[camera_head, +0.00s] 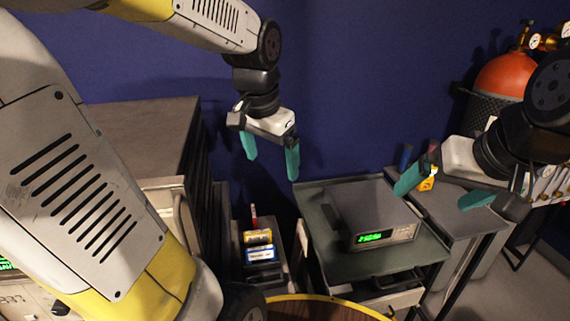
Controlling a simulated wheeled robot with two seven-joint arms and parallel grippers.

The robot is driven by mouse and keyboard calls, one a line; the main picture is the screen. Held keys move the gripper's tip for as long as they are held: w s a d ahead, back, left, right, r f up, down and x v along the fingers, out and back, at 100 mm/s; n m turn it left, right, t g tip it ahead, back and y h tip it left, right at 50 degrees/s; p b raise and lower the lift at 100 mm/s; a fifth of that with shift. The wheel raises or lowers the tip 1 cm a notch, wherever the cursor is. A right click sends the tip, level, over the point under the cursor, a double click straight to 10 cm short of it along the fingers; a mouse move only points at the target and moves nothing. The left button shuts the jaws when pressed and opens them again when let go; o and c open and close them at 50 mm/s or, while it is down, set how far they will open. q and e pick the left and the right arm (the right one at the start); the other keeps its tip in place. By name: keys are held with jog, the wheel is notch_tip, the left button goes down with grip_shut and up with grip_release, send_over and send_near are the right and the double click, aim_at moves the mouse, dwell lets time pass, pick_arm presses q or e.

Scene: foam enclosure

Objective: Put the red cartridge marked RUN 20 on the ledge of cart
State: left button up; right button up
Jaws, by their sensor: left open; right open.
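No label reading RUN 20 can be made out. A thin red piece (253,213) stands upright at the back of a narrow rack, behind a yellow cartridge (258,238) and a blue-and-white cartridge (261,255); I cannot tell whether it is the red cartridge. A dark cart (325,258) with a grey-green top stands right of the rack; I cannot tell which part is its ledge. My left gripper (271,168) is open and empty, above and behind the rack.
A grey instrument (352,207) with a green display sits on the cart. A grey table (455,215) with a small orange item (427,183) stands to the right. A dark cabinet (140,125) stands left, a red gas cylinder (503,75) at back right. A yellow-rimmed round surface (320,308) is in front.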

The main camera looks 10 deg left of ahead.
pick_arm(q)
jog(key=s+d+r+n+t+h, duration=0.2)
jog(key=s+n+t, duration=0.1)
jog(key=s, duration=0.5)
jog(key=shift+d+n, duration=0.3)
jog(key=shift+n, duration=0.2)
dwell(0.5)
